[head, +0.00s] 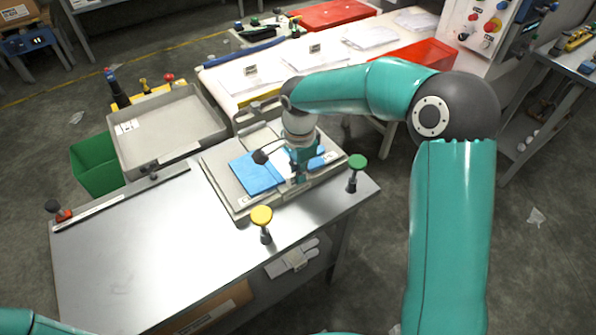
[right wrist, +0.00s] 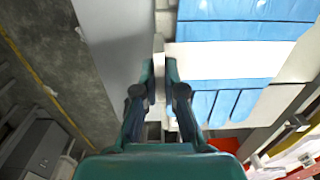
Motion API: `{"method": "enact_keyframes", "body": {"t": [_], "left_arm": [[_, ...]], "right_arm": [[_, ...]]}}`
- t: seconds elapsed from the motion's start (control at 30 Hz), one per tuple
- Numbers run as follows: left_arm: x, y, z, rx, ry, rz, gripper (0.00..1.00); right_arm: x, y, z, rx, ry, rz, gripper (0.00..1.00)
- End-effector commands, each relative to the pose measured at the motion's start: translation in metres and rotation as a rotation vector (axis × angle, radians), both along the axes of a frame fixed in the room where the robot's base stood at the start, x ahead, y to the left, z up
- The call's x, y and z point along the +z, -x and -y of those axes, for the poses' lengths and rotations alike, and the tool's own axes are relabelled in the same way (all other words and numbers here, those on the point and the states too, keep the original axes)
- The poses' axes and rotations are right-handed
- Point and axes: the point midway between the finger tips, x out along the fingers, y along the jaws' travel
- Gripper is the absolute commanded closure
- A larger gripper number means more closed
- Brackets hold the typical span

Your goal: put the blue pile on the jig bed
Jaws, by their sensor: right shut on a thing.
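The blue pile (head: 255,174) is a stack of flat blue film with a pale band across it, and glove-finger shapes show at one end in the right wrist view (right wrist: 230,102). It lies flat over the grey jig bed (head: 238,206), within its outline; I cannot tell whether it rests on the bed. My right gripper (head: 298,176) is over the pile's middle and hides part of it. In the right wrist view its fingers (right wrist: 160,75) are close together at the pale band's end, shut on the pile. My left gripper is out of view.
A yellow knob (head: 262,215) and a green knob (head: 357,161) stand on posts near the jig bed. A grey tray (head: 165,128) and a green bin (head: 95,165) are behind at left.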

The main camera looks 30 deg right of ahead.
Motion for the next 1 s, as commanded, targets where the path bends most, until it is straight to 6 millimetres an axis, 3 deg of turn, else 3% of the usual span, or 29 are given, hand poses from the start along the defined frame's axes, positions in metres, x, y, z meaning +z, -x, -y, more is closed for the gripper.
{"method": "enact_keyframes", "body": {"t": [0.33,0.37,0.5,0.83,1.0], "left_arm": [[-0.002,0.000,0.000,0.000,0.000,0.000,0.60],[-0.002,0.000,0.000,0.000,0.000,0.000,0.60],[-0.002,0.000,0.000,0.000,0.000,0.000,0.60],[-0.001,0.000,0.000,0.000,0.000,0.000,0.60],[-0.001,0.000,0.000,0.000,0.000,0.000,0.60]], "right_arm": [[-0.002,0.000,-0.001,0.001,0.000,0.000,1.00],[-0.002,0.000,-0.001,0.001,0.000,0.000,0.87],[-0.002,0.000,-0.001,0.001,0.000,0.000,0.63],[-0.001,0.000,-0.001,0.001,0.000,0.001,0.62],[0.013,-0.001,-0.001,0.002,0.001,0.003,0.62]]}}
